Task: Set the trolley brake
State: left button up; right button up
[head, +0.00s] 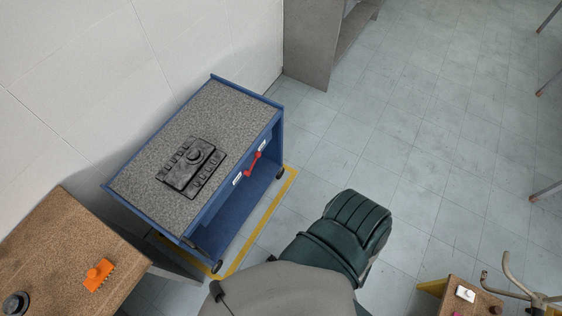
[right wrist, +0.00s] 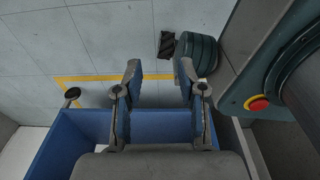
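The trolley (head: 118,186) is blue with a speckled grey top and stands against the white wall at the left in the head view. A red lever (head: 253,164) sits tilted on its front side between two white labels. The trolley's blue body also fills the lower part of the right wrist view (right wrist: 62,140), with a dark caster (right wrist: 72,94) beside it. My right gripper (right wrist: 159,75) is open and empty, its fingers apart above the trolley edge and floor. It cannot be made out in the head view. My left gripper is in neither view. The red lever does not show in the wrist view.
A black tray-like block (head: 192,166) lies on the trolley top. A yellow floor line (head: 263,219) runs around the trolley. A brown table (head: 62,240) with an orange brush (head: 98,275) is near left. A grey cabinet (head: 312,45) stands behind. The floor at right is mostly clear.

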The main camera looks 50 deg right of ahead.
aim_at(258, 155)
jog(key=l+z, duration=0.1)
jog(key=z, duration=0.65)
jog(key=l+z, duration=0.15)
jog(key=z, duration=0.2)
